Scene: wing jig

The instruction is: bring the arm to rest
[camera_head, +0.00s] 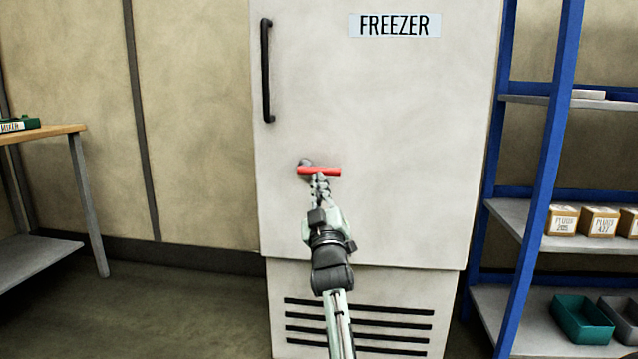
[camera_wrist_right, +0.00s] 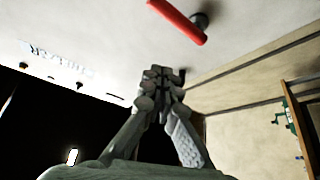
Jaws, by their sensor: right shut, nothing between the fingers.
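My right gripper (camera_head: 319,183) reaches up in front of the white freezer door (camera_head: 400,130), just below a red lever handle (camera_head: 325,171). Its fingers are shut with nothing between them. In the right wrist view the fingers (camera_wrist_right: 162,78) are together, and the red handle (camera_wrist_right: 178,20) lies beyond the tips, apart from them in that picture. The head view does not show clearly whether the tips touch the handle. The handle is roughly level on a dark pivot. My left gripper is not in view.
The freezer door is shut, with a black vertical bar (camera_head: 266,70) at its left. A blue shelf rack (camera_head: 541,170) with boxes (camera_head: 600,221) and a teal bin (camera_head: 582,320) stands close at the right. A workbench (camera_head: 60,131) stands at the left. Floor between bench and freezer is clear.

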